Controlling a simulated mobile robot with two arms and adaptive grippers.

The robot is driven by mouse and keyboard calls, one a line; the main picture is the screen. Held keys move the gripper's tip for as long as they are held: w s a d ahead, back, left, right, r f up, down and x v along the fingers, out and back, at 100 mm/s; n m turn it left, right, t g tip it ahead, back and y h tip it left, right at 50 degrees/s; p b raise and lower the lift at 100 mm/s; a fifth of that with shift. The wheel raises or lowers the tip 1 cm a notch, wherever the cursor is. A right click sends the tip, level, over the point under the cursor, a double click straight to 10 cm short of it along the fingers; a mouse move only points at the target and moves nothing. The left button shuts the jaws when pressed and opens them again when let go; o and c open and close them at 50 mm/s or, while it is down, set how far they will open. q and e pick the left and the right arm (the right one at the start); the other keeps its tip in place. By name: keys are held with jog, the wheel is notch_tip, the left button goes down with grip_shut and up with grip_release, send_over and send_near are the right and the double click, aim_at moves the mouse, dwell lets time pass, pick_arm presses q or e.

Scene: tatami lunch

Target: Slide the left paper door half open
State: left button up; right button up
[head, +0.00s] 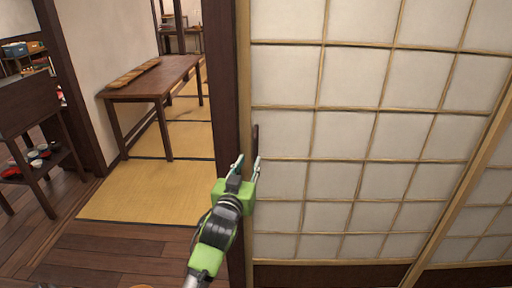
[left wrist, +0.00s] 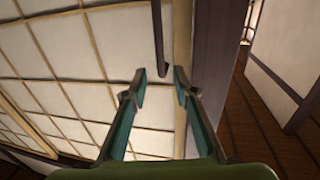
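The left paper door (head: 345,130) is a large white panel with a pale wooden lattice. Its left edge lies against a dark post (head: 222,80). A dark upright bar handle (head: 255,138) is on the door near that edge; it also shows in the left wrist view (left wrist: 159,38). My left gripper (head: 247,165) is open, with its fingertips at the handle's lower end. In the left wrist view the fingers (left wrist: 160,77) point at the door, and the handle's lower end is between or just beyond the tips; contact cannot be told. My right gripper is not in view.
Another paper panel (head: 480,215) stands at the right. Left of the post, an opening shows a tatami floor (head: 140,190) and a low wooden table (head: 150,82) with a long brown item on it. A dark shelf unit (head: 30,110) stands at far left. The wooden floor (head: 110,245) in front is clear.

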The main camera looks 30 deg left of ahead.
aim_at(255, 149)
pick_arm(q)
jog(key=p+x, duration=0.1)
jog(key=x, duration=0.8)
jog(key=shift+w+a+f, duration=0.1)
jog(key=shift+w+a, duration=0.05)
jog(key=shift+w, duration=0.15)
grip_shut()
